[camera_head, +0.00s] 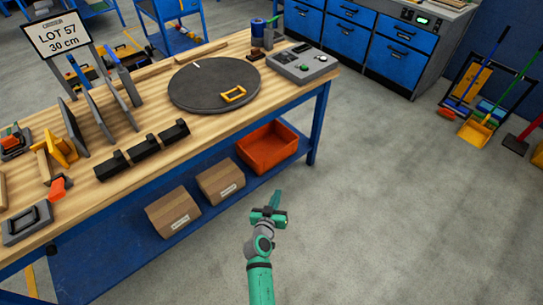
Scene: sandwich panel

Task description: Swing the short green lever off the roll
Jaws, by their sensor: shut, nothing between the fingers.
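A blue roll (257,28) stands upright on the far right part of the wooden workbench. A short green piece (274,19), which looks like the lever, shows at the top right of the roll. It is too small to tell whether it touches the roll. My gripper (277,197) is shut and empty. It is over the floor in front of the bench, well apart from the roll and the lever.
A dark round plate (200,90) with a yellow frame (233,95) and a grey control box (302,64) are near the roll. Several upright panels and black blocks stand at left. An orange crate (283,146) is on the lower shelf.

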